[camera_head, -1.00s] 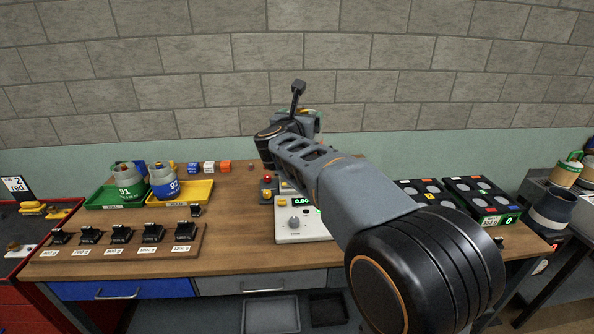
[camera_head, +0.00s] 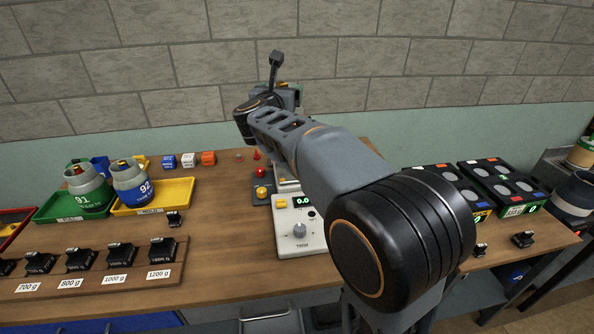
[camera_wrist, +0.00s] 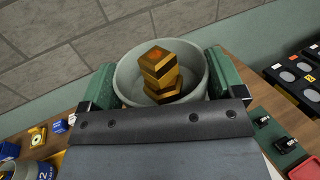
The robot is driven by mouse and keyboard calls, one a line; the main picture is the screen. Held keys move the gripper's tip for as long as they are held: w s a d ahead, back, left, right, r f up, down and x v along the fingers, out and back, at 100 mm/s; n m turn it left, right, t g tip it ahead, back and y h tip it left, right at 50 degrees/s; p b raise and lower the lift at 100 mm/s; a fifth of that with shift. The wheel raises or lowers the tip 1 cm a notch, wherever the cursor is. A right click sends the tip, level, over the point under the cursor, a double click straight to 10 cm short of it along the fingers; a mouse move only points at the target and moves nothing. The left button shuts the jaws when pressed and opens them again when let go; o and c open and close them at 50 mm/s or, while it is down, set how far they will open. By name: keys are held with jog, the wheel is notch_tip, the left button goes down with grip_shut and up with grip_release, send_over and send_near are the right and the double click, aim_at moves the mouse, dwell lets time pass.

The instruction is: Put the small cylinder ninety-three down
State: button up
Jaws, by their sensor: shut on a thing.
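In the wrist view, a small cylinder with a grey collar (camera_wrist: 127,88) and a brass valve (camera_wrist: 160,72) is between the two green fingers of my gripper (camera_wrist: 160,88). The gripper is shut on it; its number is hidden. In the head view my gripper (camera_head: 286,95) is beyond the arm over the back of the bench, and the held cylinder is mostly hidden. Cylinder 91 (camera_head: 88,190) stands in a green tray (camera_head: 52,214). Cylinder 92 (camera_head: 131,185) stands in a yellow tray (camera_head: 180,197).
The wooden bench (camera_head: 225,235) has clear room left of the scale (camera_head: 298,228). A weight rack (camera_head: 95,270) is at the front left. Black units with round recesses (camera_head: 500,185) stand at the right. A red button (camera_head: 260,172) and small coloured blocks (camera_head: 189,160) are near the back.

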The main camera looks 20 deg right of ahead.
jog(key=w+d+f+b, duration=0.1)
jog(key=w+d+f, duration=0.3)
jog(key=f, duration=0.5)
jog(key=w+d+f+b, duration=0.1)
jog(key=w+d+f, duration=0.4)
jog(key=w+f, duration=0.2)
jog(key=shift+d+f, duration=0.3)
jog(key=shift+f, duration=0.65)
jog(key=shift+f+b, duration=0.2)
jog(key=shift+b, duration=0.15)
jog(key=o, duration=1.6)
jog(key=shift+s, duration=0.1)
